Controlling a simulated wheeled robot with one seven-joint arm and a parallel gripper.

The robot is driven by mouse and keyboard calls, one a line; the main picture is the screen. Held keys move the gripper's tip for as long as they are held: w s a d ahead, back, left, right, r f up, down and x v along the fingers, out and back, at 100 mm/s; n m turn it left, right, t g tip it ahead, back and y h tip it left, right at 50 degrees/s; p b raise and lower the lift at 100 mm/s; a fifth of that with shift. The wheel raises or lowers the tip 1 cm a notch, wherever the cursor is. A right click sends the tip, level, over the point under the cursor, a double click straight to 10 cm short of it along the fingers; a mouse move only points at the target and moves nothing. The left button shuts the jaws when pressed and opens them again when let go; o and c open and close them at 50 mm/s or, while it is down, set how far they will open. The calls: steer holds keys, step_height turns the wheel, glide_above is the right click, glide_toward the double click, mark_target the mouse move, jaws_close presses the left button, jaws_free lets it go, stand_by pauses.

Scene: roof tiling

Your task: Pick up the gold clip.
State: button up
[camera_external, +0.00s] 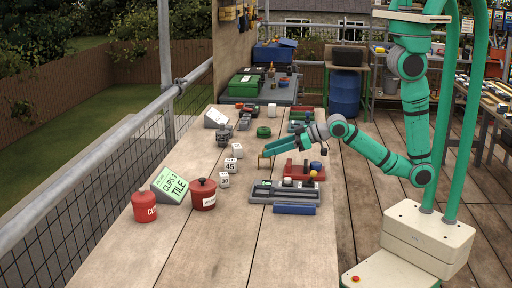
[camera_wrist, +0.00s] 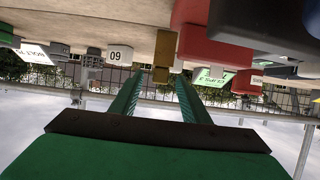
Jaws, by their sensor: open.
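The gold clip (camera_external: 264,161) is a small brownish-gold piece standing on the wooden bench, left of a red tray. In the upside-down wrist view the gold clip (camera_wrist: 163,58) stands in line with the gap between my two green fingers, just beyond their tips. My gripper (camera_external: 267,151) reaches in from the right, low over the bench and close to the clip. Its fingers (camera_wrist: 158,78) are apart with nothing between them. I cannot tell from the external view whether a finger touches the clip.
A red tray (camera_external: 305,172) with upright pieces stands close beside the clip. A grey rack (camera_external: 284,194) and a blue bar (camera_external: 294,209) lie nearer the camera. White number blocks (camera_external: 230,165) and a red pot (camera_external: 203,197) stand left. The bench's front is clear.

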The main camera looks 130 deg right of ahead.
steer(key=shift+x, duration=3.55)
steer(key=shift+c, duration=0.7)
jaws_close()
